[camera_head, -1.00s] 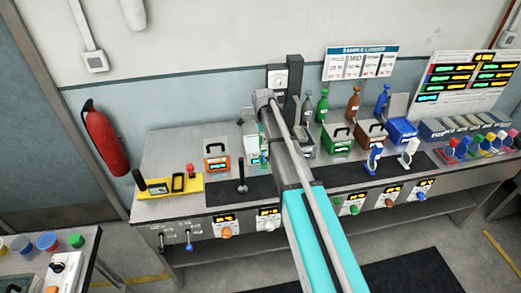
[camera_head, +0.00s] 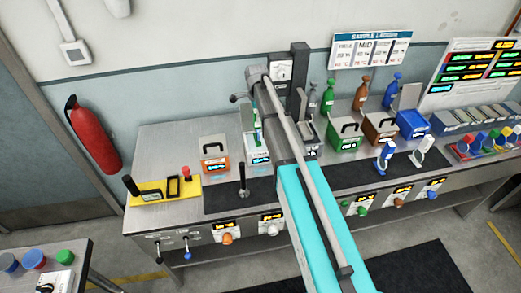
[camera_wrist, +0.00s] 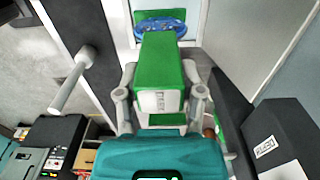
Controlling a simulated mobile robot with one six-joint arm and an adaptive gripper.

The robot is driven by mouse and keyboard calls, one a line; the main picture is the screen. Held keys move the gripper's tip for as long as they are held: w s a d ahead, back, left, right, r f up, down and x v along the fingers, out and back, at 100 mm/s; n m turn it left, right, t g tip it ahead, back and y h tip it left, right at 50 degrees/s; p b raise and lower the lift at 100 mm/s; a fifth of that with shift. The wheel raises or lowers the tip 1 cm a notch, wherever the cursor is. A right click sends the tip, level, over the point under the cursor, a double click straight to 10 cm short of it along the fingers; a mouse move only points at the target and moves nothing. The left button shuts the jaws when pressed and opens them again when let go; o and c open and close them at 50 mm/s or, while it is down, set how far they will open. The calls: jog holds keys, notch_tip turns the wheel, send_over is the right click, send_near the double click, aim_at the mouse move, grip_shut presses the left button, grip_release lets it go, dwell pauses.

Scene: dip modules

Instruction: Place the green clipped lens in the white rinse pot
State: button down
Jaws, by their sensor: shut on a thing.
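The green clipped lens shows in the wrist view as a green block (camera_wrist: 161,72) with a small white label and a blue ring (camera_wrist: 160,25) at its far end. My gripper (camera_wrist: 160,88) is shut on the green block, one grey finger on each side. In the head view the held piece is a small green and blue shape (camera_head: 257,128), partly hidden by my arm. The white rinse pot (camera_head: 259,158), with a lit cyan display, stands on the bench just below it in the picture. I cannot tell the height of the lens over the pot.
An orange box with a handle (camera_head: 215,156) stands left of the pot. A black upright lever (camera_head: 243,182) stands in front. Green (camera_head: 346,139), brown (camera_head: 379,131) and blue boxes stand to the right. A dark grey post (camera_head: 300,75) rises behind my arm.

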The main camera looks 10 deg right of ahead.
aim_at(258, 125)
jog(key=shift+w, duration=0.5)
jog(key=shift+d, duration=0.2)
notch_tip(258, 125, down, 6)
jog(key=b, duration=0.6)
jog(key=shift+f, duration=0.2)
dwell(0.5)
